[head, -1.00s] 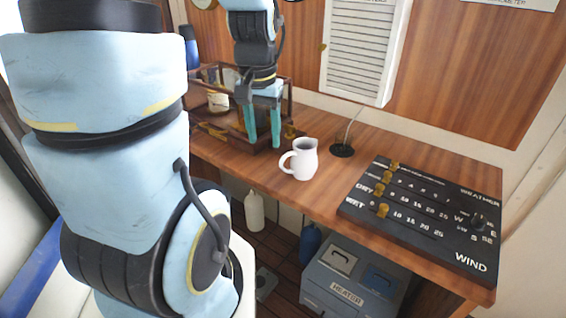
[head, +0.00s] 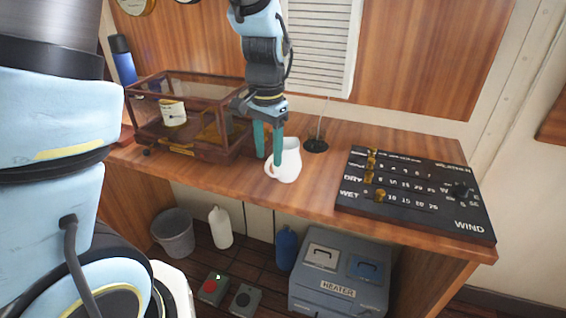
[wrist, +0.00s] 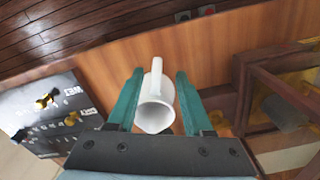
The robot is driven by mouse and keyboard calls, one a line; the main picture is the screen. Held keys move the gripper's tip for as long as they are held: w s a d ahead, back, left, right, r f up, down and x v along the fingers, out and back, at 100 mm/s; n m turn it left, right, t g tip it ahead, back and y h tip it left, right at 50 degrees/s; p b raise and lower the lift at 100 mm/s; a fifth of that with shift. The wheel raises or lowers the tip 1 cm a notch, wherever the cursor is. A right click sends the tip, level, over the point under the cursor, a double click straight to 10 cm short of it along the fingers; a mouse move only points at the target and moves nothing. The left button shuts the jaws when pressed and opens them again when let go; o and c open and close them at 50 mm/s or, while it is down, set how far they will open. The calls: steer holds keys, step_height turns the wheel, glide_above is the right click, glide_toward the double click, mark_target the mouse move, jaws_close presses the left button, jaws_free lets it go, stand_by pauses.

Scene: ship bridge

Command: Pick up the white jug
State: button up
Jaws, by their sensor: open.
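The white jug (head: 287,164) stands upright on the wooden desk, near its front edge, with its handle toward the left in the head view. My gripper (head: 268,150) points down with its teal fingers at the jug's left side and partly overlaps it in the head view. In the wrist view my gripper (wrist: 157,100) is open, and the white jug (wrist: 155,108) shows between the two fingers, handle pointing away. I cannot tell whether either finger touches it.
A glass-sided wooden case (head: 180,118) stands left of the jug. A black weather panel (head: 415,195) with brass knobs lies to the right. A cable grommet (head: 316,146) is behind the jug. A heater box (head: 345,280) sits on the floor below.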

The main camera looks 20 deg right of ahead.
steer(key=shift+s+f+p, duration=0.2)
steer(key=shift+f+p, duration=0.7)
steer(key=shift+f, duration=1.95)
steer(key=shift+c, duration=0.3)
jaws_close()
